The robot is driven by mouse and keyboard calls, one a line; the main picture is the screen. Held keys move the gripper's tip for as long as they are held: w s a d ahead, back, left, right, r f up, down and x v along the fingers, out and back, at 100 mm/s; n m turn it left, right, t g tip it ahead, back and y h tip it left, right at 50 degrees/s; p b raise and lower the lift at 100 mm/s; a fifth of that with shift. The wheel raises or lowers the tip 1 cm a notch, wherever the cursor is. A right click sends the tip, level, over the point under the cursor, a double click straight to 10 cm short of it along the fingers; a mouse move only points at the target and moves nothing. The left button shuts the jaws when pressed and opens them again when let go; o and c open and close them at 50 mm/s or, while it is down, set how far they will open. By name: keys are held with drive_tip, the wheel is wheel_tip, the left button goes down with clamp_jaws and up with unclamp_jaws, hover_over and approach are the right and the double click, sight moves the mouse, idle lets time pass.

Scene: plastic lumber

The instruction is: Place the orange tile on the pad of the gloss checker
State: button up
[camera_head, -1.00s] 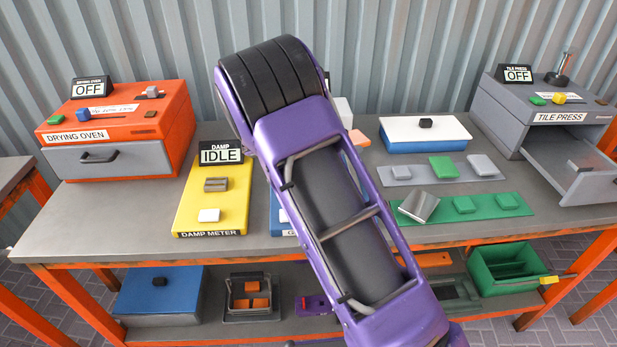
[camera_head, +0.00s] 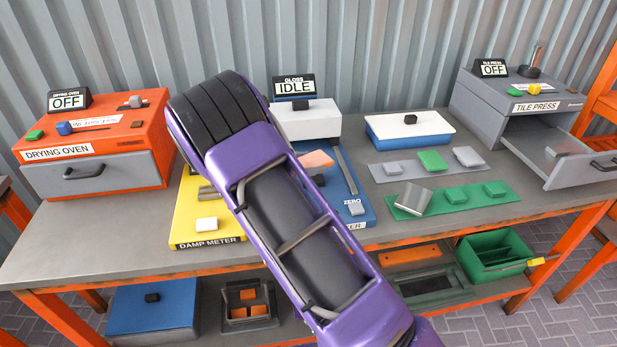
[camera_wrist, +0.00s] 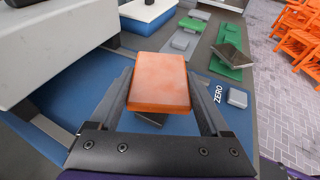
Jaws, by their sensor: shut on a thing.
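The orange tile (camera_wrist: 160,82) is in my gripper (camera_wrist: 163,100), which is shut on it in the wrist view. The tile also shows in the head view (camera_head: 316,159), beside my purple arm, which hides the gripper there. The tile is over the blue base of the gloss checker (camera_head: 355,186), in front of its white housing (camera_head: 305,122). The checker's display (camera_head: 293,87) reads IDLE. In the wrist view a dark grey piece (camera_wrist: 150,119) shows just under the tile; it may be the pad. I cannot tell whether the tile touches it.
A grey ZERO button (camera_head: 356,208) sits at the checker's front. The yellow damp meter (camera_head: 190,225) is to the left, partly behind my arm. To the right are a blue-white box (camera_head: 409,128) and grey (camera_head: 385,172) and green (camera_head: 440,207) strips with tiles.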

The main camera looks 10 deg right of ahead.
sight(317, 176)
drive_tip(key=shift+f, duration=2.2)
drive_tip(key=shift+f+b, duration=0.2)
drive_tip(key=shift+b, duration=0.1)
drive_tip(key=o, duration=1.2)
drive_tip(key=shift+r, duration=0.2)
drive_tip(key=v, duration=1.2)
drive_tip(key=shift+a, duration=0.1)
drive_tip(key=shift+w, duration=0.1)
